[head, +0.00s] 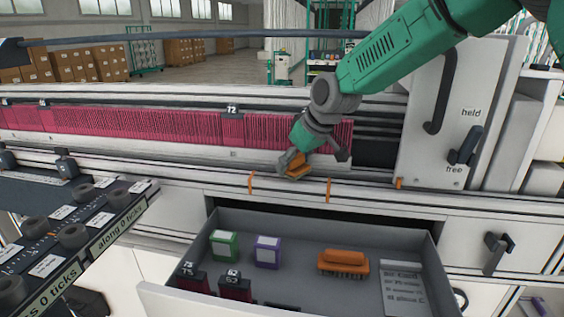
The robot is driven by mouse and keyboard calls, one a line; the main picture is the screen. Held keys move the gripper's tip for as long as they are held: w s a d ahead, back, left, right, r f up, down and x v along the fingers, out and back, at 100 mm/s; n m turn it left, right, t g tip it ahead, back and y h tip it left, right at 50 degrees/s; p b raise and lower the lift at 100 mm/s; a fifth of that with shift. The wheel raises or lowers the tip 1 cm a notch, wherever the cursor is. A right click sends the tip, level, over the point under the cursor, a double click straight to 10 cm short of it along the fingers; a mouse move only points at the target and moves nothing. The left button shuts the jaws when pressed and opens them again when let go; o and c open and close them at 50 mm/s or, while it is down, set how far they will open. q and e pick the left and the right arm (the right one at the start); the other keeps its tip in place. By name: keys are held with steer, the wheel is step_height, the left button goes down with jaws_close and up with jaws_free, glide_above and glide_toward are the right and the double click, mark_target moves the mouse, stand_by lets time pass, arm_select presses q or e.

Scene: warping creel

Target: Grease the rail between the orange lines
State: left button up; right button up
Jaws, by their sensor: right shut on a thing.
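The rail (291,184) runs along the front of the machine. Two orange lines cross it, a left one (251,182) and a right one (328,190). My right gripper (293,166) is shut on a small orange thing (300,163), just above or at the rail between these lines. I cannot tell whether the orange thing touches the rail, and the gripper hides part of it. No grease can be made out on the rail. My left gripper is not in view.
An open drawer (210,243) below the rail holds an orange brush (343,262), a green box (224,245), a purple box (267,251) and dark red blocks (235,287). A tilted panel with knobs (73,236) stands left. A lever (466,146) marked held and free is at right.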

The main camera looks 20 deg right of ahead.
mark_target(249, 173)
steer(key=shift+s+d+f, duration=0.1)
steer(key=shift+s+d, duration=0.6)
steer(key=shift+d, duration=0.3)
steer(key=shift+s+d+f, duration=0.1)
steer(key=shift+s+d, duration=0.6)
steer(key=shift+d, duration=0.35)
steer(key=shift+s+d, duration=0.7)
steer(key=shift+d, duration=0.3)
steer(key=shift+s+d+f, duration=0.1)
steer(key=shift+d, duration=0.15)
steer(key=shift+w+a, duration=1.75)
steer(key=shift+a, duration=0.85)
steer(key=shift+w+a, duration=1.75)
steer(key=shift+a, duration=0.85)
steer(key=shift+w+a, duration=1.75)
steer(key=shift+a, duration=0.85)
steer(key=shift+r, duration=3)
step_height(249, 173, up, 3)
steer(key=shift+r, duration=0.1)
